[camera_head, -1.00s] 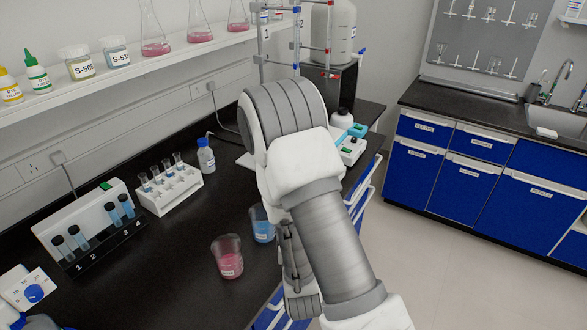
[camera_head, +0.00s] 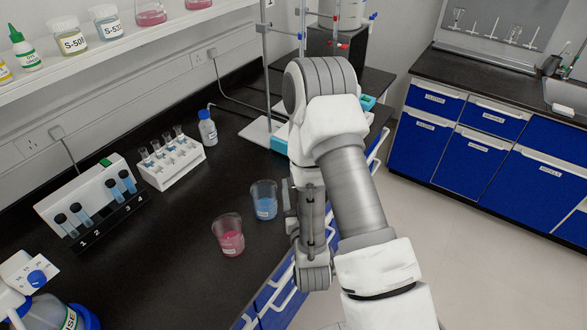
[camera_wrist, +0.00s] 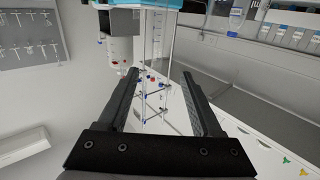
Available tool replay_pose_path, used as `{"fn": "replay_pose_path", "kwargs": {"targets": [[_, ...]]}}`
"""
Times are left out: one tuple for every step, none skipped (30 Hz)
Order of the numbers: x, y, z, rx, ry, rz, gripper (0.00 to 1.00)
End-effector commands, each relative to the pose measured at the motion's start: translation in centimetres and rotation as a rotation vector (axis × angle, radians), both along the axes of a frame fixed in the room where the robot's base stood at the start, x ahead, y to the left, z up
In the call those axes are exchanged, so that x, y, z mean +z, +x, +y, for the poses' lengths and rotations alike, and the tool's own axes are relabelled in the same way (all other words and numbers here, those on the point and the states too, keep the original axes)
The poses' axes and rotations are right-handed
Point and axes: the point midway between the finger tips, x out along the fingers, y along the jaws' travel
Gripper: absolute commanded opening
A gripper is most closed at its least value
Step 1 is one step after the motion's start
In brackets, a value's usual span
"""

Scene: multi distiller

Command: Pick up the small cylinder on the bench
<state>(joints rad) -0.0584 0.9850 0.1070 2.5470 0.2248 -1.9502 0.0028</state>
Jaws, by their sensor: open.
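I cannot tell which thing is the small cylinder. On the black bench (camera_head: 165,262) in the head view stand a beaker of pink liquid (camera_head: 230,240) and, behind and right of it, a beaker of blue liquid (camera_head: 265,205). A white rack (camera_head: 172,165) holds several small clear tubes; capped tubes of blue liquid (camera_head: 112,198) stand in a numbered holder at left. My gripper (camera_wrist: 160,75) shows in the wrist view with its two fingers apart and nothing between them. In the head view my arm hides it. The wrist picture looks upside down.
A small blue-capped bottle (camera_head: 207,130) stands behind the rack. A metal stand (camera_head: 266,70) rises at the back, and a shelf (camera_head: 110,45) of bottles and flasks runs along the wall. Blue drawers (camera_head: 268,300) lie under the bench edge. Floor (camera_head: 455,255) is clear at right.

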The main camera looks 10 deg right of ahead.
Motion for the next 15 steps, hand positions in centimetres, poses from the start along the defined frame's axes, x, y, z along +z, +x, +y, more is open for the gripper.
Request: {"fn": "replay_pose_path", "kwargs": {"targets": [[-0.1, 0.2, -0.1, -0.003, 0.002, -0.003, 0.67], [0.0, 0.3, -0.2, -0.004, 0.002, -0.004, 0.67], [0.1, 0.5, -0.2, -0.002, 0.0, -0.007, 0.67], [0.2, 0.6, -0.2, -0.002, 0.0, -0.009, 0.67], [0.3, 0.7, -0.2, -0.001, -0.002, -0.012, 0.67], [0.4, 0.9, -0.3, 0.0, -0.002, -0.016, 0.67], [0.5, 1.0, -0.3, 0.001, -0.005, -0.02, 0.67], [0.4, 1.2, -0.2, 0.002, -0.006, -0.023, 0.67], [0.2, 1.5, -0.2, 0.004, -0.007, -0.023, 0.67], [0.2, 1.6, -0.2, 0.004, -0.007, -0.023, 0.67], [0.2, 1.8, -0.2, 0.004, -0.007, -0.023, 0.67], [0.2, 2.0, -0.2, 0.004, -0.007, -0.022, 0.67], [0.2, 2.1, -0.2, 0.004, -0.007, -0.023, 0.67], [0.1, 2.3, -0.2, 0.004, -0.007, -0.022, 0.67], [0.2, 2.5, -0.3, 0.003, -0.007, -0.023, 0.67]]}}
